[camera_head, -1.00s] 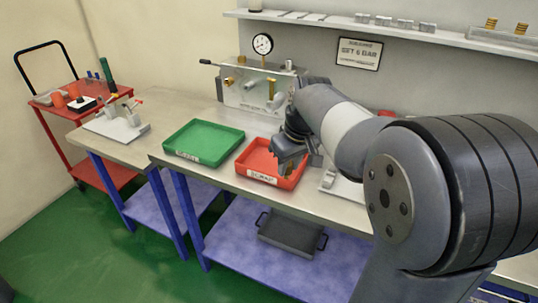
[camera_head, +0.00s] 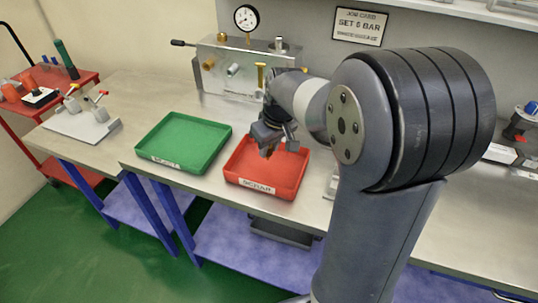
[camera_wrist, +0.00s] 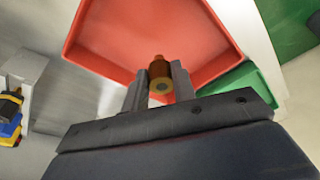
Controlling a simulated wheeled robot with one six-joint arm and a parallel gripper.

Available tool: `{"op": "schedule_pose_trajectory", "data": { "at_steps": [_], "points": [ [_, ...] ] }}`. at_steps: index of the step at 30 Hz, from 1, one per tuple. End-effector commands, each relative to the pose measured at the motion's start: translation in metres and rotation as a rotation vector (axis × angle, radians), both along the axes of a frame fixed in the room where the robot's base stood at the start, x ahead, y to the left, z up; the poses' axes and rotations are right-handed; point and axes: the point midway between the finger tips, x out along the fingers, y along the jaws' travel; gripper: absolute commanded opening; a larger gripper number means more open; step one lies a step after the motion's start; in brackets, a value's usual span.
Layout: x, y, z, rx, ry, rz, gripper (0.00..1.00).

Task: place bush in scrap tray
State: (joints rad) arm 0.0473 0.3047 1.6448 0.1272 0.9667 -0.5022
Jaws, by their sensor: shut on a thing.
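My gripper (camera_head: 268,152) is over the red scrap tray (camera_head: 290,180), which stands on the metal bench with a white label on its front. In the wrist view my gripper (camera_wrist: 158,88) is shut on a small copper-coloured bush (camera_wrist: 159,69), whose round end with a hole faces the camera. The red tray (camera_wrist: 110,35) lies beyond the bush in that view and looks empty where it shows. In the head view the bush is mostly hidden by the gripper. I cannot tell the exact height of the bush above the tray floor.
A green tray (camera_head: 183,142) stands just left of the red one. A test rig with a gauge (camera_head: 247,18) is behind the trays.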

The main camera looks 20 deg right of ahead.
Motion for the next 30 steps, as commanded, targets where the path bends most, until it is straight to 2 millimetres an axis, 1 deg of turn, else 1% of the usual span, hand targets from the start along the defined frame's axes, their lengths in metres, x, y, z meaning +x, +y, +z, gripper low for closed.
{"op": "schedule_pose_trajectory", "data": {
  "at_steps": [1,3,6,9,15,19,20,27,30],
  "points": [
    [-0.001,0.0,-0.008,0.001,0.006,0.001,0.02],
    [-0.001,0.0,-0.019,0.001,0.006,0.001,0.02],
    [-0.001,0.0,-0.031,0.001,0.006,0.001,0.02],
    [0.0,0.0,-0.034,0.001,0.001,0.0,0.02],
    [0.0,0.0,-0.034,0.001,0.001,0.0,0.02],
    [0.0,0.0,-0.038,0.001,0.001,0.0,0.02],
    [0.0,0.0,-0.037,0.001,0.001,0.0,0.28],
    [0.0,0.0,-0.037,0.001,0.001,0.0,0.47],
    [0.0,0.0,-0.037,0.001,0.001,0.0,0.47]
  ]
}}
